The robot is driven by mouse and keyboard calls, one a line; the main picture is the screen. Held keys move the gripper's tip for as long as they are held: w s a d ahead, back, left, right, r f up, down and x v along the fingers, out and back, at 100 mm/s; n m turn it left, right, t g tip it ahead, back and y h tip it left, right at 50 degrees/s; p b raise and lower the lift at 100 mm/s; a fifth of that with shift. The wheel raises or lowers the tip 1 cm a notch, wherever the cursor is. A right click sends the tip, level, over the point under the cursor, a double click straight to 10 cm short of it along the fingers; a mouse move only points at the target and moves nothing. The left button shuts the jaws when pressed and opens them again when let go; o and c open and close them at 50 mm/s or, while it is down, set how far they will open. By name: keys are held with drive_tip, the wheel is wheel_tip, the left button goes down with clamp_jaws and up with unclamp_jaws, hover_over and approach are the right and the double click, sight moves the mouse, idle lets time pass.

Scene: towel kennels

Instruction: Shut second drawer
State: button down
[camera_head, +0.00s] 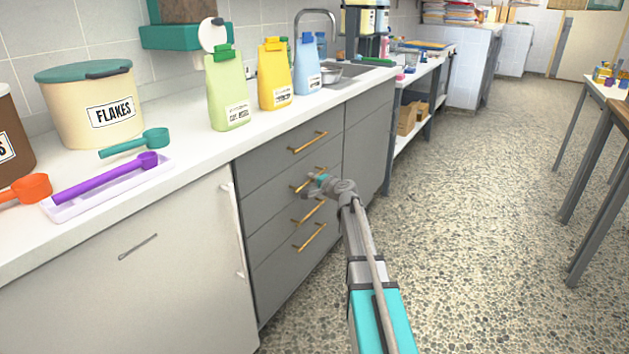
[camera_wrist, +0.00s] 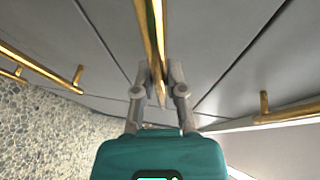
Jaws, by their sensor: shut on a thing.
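The grey drawer unit has a stack of drawers with brass bar handles. The second drawer from the top (camera_head: 262,201) looks about level with its neighbours; any small gap is too small to tell. Its brass handle (camera_head: 298,186) is partly hidden by my gripper (camera_head: 317,180). In the wrist view my gripper (camera_wrist: 158,90) is shut on this handle (camera_wrist: 154,40), with a finger on each side of the bar.
The top drawer (camera_head: 277,149) and the lower drawers look shut. A white cabinet (camera_head: 150,270) with a long handle stands to the left. The counter above holds bags, a flakes tub (camera_head: 88,105) and scoops. Speckled floor (camera_head: 480,220) is clear on the right.

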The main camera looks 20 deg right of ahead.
drive_tip(key=c, duration=0.7)
unclamp_jaws()
drive_tip(key=shift+w+a, duration=0.1)
drive_tip(key=shift+w, duration=0.1)
drive_tip(key=shift+s, duration=0.1)
drive_tip(key=d+p+v, duration=0.1)
drive_tip(key=p+v, duration=0.2)
drive_tip(key=v, duration=1.4)
drive_tip(key=shift+w+d+r+n+g+y, duration=0.15)
drive_tip(key=shift+w+d+r+n+y, duration=0.45)
drive_tip(key=shift+w+d+y, duration=0.5)
drive_tip(key=shift+w+d+r+n+g+y, duration=0.2)
drive_tip(key=shift+w+d+r+n+y, duration=0.4)
drive_tip(key=shift+d+y, duration=0.8)
drive_tip(key=shift+w+d+r+n+g+y, duration=0.15)
drive_tip(key=shift+w+d+r+n+y, duration=0.3)
drive_tip(key=shift+w+d+n+y, duration=0.7)
drive_tip(key=shift+s+d+m, duration=0.15)
drive_tip(key=shift+d+m, duration=0.15)
drive_tip(key=shift+m, duration=0.15)
